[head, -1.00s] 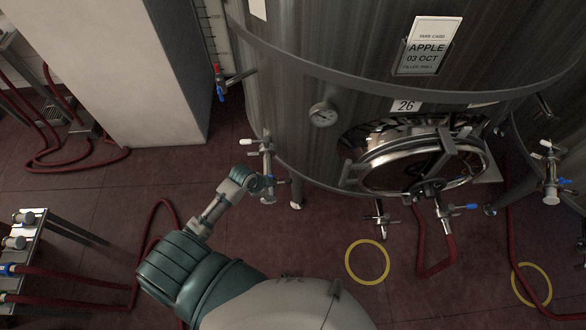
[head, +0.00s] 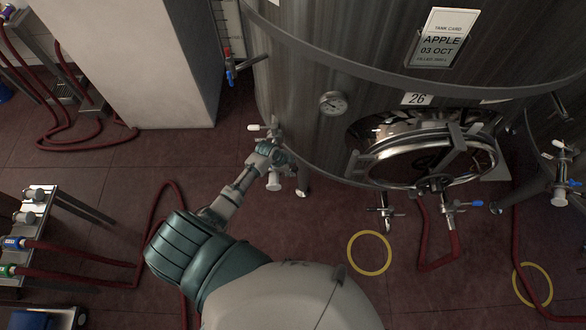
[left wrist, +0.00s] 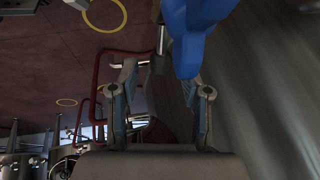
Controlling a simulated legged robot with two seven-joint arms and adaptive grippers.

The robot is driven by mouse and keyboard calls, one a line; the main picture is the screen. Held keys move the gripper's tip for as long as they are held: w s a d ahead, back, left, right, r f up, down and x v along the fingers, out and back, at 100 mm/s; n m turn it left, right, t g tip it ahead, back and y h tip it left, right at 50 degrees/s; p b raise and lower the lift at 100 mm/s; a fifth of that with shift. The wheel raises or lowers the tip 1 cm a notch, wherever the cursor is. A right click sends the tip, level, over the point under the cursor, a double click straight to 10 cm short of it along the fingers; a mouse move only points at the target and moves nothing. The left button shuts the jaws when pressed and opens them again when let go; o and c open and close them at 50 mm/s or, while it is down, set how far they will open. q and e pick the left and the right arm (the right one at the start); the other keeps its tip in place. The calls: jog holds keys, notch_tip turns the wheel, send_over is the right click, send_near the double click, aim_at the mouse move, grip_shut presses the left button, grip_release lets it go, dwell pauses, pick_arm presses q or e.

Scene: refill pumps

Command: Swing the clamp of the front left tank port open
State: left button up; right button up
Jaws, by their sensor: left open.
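The tank port (head: 273,181) hangs at the lower left of the big steel tank (head: 300,75), with a white-handled valve (head: 257,127) above it. My left gripper (head: 269,157) is at this port and covers its middle part, so its clamp cannot be made out in the head view. In the left wrist view the two fingers (left wrist: 162,75) are apart. A large blue part (left wrist: 195,38) is close to the camera, above and between the fingertips. A steel rod (left wrist: 161,38) shows beside it. I cannot tell whether a finger touches anything. My right gripper is out of view.
A round manway door (head: 425,165) and two low fittings (head: 386,210) (head: 450,207) are to the right. A red-and-blue-handled valve (head: 229,68) is up left. Red hoses (head: 160,225) cross the floor. A hose stand (head: 35,235) is at left.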

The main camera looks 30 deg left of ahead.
pick_arm(q)
jog(key=shift+x, duration=1)
jog(key=shift+w+a+f, duration=0.15)
jog(key=shift+a+f, duration=0.05)
jog(key=shift+f, duration=0.1)
jog(key=shift+d, duration=0.1)
grip_shut()
